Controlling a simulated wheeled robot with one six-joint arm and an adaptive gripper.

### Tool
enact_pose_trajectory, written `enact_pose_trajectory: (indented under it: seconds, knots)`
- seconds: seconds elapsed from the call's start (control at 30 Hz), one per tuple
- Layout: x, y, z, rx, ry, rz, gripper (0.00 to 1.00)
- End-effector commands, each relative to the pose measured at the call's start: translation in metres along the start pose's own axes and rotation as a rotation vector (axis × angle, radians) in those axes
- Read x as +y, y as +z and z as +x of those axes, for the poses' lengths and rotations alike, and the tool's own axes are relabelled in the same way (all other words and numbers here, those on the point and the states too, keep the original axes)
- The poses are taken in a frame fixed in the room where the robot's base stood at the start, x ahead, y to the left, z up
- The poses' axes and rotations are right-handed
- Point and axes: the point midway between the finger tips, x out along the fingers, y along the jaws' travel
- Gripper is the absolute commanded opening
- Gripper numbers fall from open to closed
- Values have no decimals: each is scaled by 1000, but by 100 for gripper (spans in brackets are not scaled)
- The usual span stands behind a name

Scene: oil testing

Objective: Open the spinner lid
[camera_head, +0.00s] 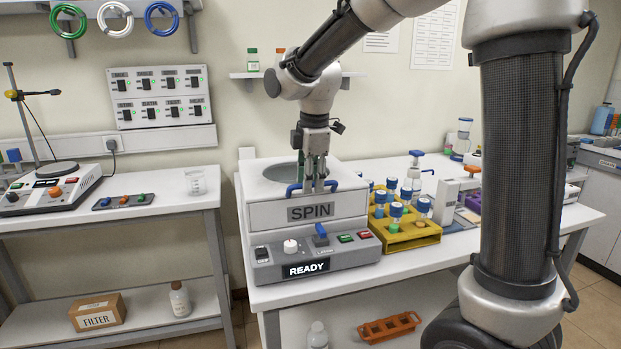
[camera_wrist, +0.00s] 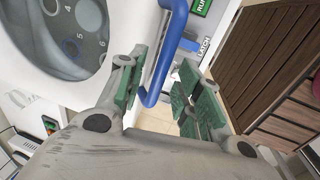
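The spinner (camera_head: 310,212) is a white box marked SPIN, with a READY display on its front panel. Its lid (camera_head: 262,172) looks shut and has a round window, through which numbered positions (camera_wrist: 72,38) show in the wrist view. A blue bar handle (camera_head: 294,188) sits at the lid's front edge. My gripper (camera_head: 315,184) points down over the handle. In the wrist view my gripper (camera_wrist: 160,98) has its green pads apart, with the blue handle (camera_wrist: 167,52) passing between them. I cannot tell whether either pad touches it.
A yellow rack (camera_head: 412,236) of blue-capped bottles stands close on the right of the spinner. A blue latch knob (camera_head: 321,231) rises from the panel below the handle. A wall shelf (camera_head: 252,75) with small bottles is behind my arm. The left bench holds a beaker (camera_head: 196,182).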

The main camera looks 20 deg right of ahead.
Motion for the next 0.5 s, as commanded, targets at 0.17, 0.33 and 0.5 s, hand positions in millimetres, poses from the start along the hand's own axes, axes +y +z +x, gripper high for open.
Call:
enact_pose_trajectory:
  seconds: [0.17, 0.33, 0.5]
  knots:
    - [0, 0, 0, 0, 0, 0, 24]
    - [0, 0, 0, 0, 0, -1, 0]
    - [0, 0, -1, 0, 1, -1, 0]
